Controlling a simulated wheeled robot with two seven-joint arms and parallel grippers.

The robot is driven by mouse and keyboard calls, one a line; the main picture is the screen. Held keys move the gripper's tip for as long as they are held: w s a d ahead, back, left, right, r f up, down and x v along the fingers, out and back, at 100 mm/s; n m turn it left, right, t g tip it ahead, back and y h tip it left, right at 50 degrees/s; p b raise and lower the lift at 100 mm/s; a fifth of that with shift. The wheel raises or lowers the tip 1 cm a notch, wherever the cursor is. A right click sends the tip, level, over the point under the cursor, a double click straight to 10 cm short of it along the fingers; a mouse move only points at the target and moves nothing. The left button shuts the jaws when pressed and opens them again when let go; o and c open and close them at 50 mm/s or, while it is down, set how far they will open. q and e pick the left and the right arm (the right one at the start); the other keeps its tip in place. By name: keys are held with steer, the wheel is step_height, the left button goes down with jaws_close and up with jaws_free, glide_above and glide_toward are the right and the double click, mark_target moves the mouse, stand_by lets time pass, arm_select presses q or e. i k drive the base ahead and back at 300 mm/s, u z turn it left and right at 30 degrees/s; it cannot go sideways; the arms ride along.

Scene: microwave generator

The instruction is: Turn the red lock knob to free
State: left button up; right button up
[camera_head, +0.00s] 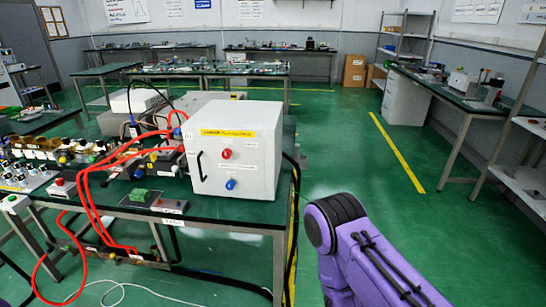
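The red knob (226,154) is on the front face of a white box (261,178), just below a yellow label strip. A blue knob (231,184) sits below it on the same face. The face has a black handle on its left side. The way the red knob is turned is too small to tell. My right arm shows as a purple link with a black rounded joint at the lower right, apart from the box. Neither of my grippers is in view.
The box stands on a green-topped bench (205,215). Red cables (95,215) loop over the bench's left side and down its front. Bottles and small parts crowd the left. A small green block (139,195) lies on a plate near the front edge. The floor to the right is clear.

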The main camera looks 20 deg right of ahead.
mark_target(226, 155)
steer(key=z, duration=0.35)
steer(key=i, duration=1.2)
steer(key=z, duration=0.1)
